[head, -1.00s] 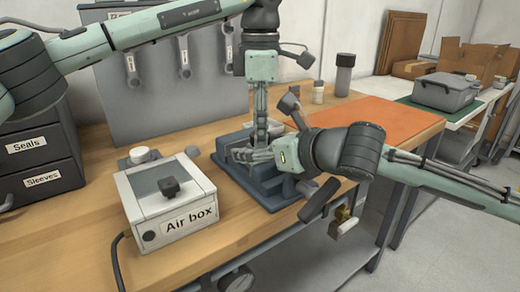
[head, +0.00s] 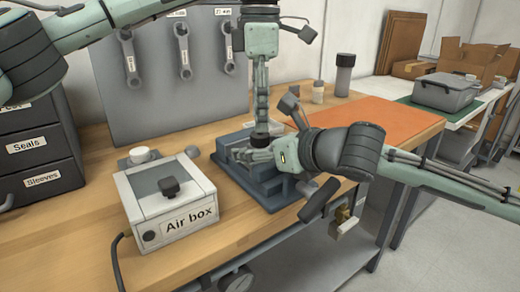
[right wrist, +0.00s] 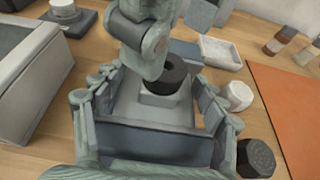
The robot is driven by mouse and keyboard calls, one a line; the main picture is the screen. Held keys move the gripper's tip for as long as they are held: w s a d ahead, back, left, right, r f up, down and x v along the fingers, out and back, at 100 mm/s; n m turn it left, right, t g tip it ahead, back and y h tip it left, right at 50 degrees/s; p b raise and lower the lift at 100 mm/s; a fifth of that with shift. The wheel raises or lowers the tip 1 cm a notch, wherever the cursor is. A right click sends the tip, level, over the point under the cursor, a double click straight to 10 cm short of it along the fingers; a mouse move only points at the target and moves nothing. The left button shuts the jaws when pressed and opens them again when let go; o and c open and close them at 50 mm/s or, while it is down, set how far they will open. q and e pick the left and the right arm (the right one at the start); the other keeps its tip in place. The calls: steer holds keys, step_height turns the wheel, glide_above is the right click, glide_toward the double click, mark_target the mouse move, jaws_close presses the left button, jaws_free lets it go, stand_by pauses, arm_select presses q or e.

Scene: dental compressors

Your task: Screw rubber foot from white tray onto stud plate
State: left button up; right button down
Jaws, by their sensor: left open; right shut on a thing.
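The black round rubber foot (head: 260,140) sits upright at the tips of my left gripper (head: 259,128), which points straight down and is open. In the right wrist view the rubber foot (right wrist: 172,77) rests on a pale raised block of the light grey stud plate (right wrist: 150,113); the stud itself is hidden. My right gripper (head: 243,154) comes in level from the right, low over the blue-grey fixture, and is shut on the plate, which shows between its fingers in the right wrist view. The white tray (right wrist: 222,52) lies beyond the plate and looks empty.
The blue-grey fixture (head: 270,193) stands on the wooden bench beside the Air box (head: 172,205). A white round cap (right wrist: 238,96) and a black knob-like piece (right wrist: 256,158) are close to the right finger. The orange mat (head: 372,126) is clear.

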mark_target(260, 134)
arm_select(q)
steer(key=shift+r, duration=0.2)
steer(key=shift+c, duration=0.3)
steer(key=shift+r+n, duration=0.1)
steer(key=shift+n, duration=0.2)
steer(key=n, duration=0.1)
steer(key=r+n, duration=0.1)
steer(key=n, duration=0.3)
steer(key=shift+r, duration=0.35)
steer(key=n, duration=0.1)
steer(key=r+n, duration=0.1)
steer(key=n, duration=0.3)
steer(key=shift+r, duration=0.3)
steer(key=shift+f, duration=4.05)
